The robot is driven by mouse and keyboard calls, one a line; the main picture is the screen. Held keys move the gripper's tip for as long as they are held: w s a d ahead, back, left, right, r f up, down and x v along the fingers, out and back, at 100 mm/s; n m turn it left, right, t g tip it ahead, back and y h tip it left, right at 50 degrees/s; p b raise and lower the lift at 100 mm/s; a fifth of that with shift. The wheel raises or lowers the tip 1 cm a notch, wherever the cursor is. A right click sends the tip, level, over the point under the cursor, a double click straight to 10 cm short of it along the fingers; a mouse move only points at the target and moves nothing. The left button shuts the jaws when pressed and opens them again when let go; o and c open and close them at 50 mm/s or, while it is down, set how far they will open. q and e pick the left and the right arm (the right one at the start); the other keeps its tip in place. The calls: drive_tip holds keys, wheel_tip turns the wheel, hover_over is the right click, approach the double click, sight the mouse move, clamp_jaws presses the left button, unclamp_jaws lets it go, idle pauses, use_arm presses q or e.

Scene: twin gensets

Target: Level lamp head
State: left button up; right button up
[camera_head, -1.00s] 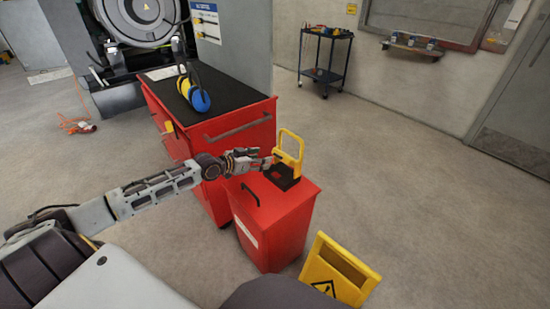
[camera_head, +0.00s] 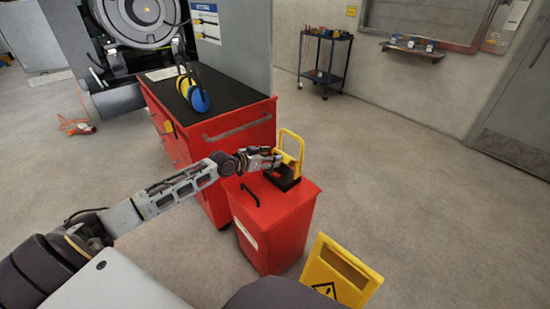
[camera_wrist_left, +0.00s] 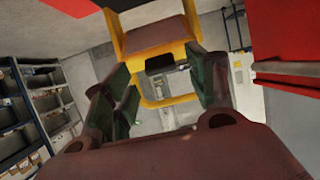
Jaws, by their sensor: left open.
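The yellow work lamp (camera_head: 291,150) stands on its dark base (camera_head: 284,180) on top of a small red cabinet. My left gripper (camera_head: 279,160) reaches in from the left and is at the lamp's near left side, close to its head. In the left wrist view the yellow lamp head (camera_wrist_left: 155,42) and its frame show between and beyond the two open fingers of my left gripper (camera_wrist_left: 160,95). I cannot tell whether a finger touches the lamp. My right gripper is not in view.
The small red cabinet (camera_head: 270,225) has a black handle. A yellow warning sign (camera_head: 340,272) stands at front right. Open floor lies to the right.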

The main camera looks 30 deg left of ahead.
sight(284, 158)
use_arm(q)
drive_tip(key=x, duration=0.3)
drive_tip(key=shift+b, duration=0.3)
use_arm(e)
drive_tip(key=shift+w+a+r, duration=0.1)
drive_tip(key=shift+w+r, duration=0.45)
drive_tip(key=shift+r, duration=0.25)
use_arm(q)
drive_tip(key=shift+c, duration=0.5)
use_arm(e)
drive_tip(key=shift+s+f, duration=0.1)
use_arm(q)
clamp_jaws()
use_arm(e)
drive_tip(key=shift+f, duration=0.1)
